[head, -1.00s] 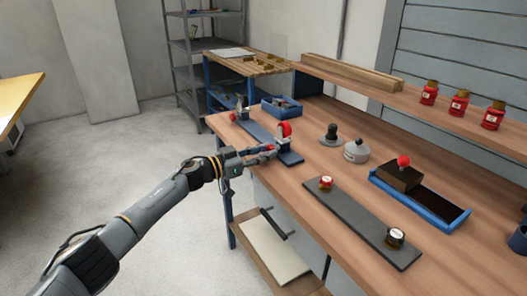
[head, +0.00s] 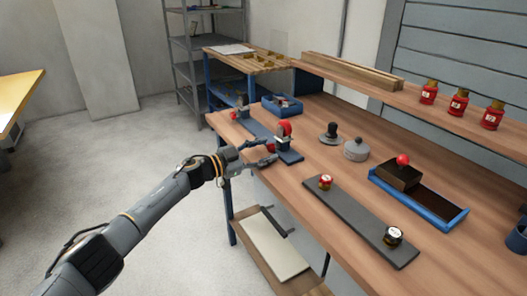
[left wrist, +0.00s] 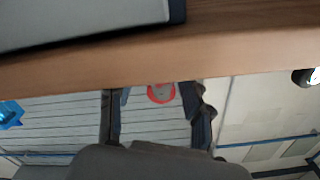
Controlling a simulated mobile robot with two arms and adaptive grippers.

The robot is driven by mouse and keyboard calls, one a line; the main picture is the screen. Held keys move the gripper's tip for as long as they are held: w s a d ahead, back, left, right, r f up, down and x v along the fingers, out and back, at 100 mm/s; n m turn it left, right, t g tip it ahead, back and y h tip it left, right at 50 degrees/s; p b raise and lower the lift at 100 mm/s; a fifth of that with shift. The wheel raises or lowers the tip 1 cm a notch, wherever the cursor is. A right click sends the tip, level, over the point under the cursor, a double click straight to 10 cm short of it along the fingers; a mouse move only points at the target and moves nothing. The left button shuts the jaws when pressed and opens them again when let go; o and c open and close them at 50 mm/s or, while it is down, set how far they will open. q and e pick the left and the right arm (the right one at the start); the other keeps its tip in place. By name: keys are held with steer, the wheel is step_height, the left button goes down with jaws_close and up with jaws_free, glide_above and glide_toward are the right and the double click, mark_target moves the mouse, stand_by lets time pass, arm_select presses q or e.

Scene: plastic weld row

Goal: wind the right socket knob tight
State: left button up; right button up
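A blue rail (head: 262,132) on the bench carries two upright fixtures. The right fixture has a round red knob (head: 284,129); a smaller red knob (head: 234,115) shows at the left one. My left gripper (head: 264,153) is at the bench's front edge, just in front of the right fixture. Its two fingers are spread, with nothing visibly held. In the left wrist view, a red ring with a grey centre (left wrist: 161,93) appears between the spread fingers, apart from both. I cannot tell whether it is the same red knob. My right gripper is not in view.
Behind are a grey round pot (head: 356,150), a blue tray (head: 424,207) and a blue bin (head: 283,106). Red jars (head: 459,102) stand on the shelf.

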arm_select(q)
steer(key=v, duration=1.2)
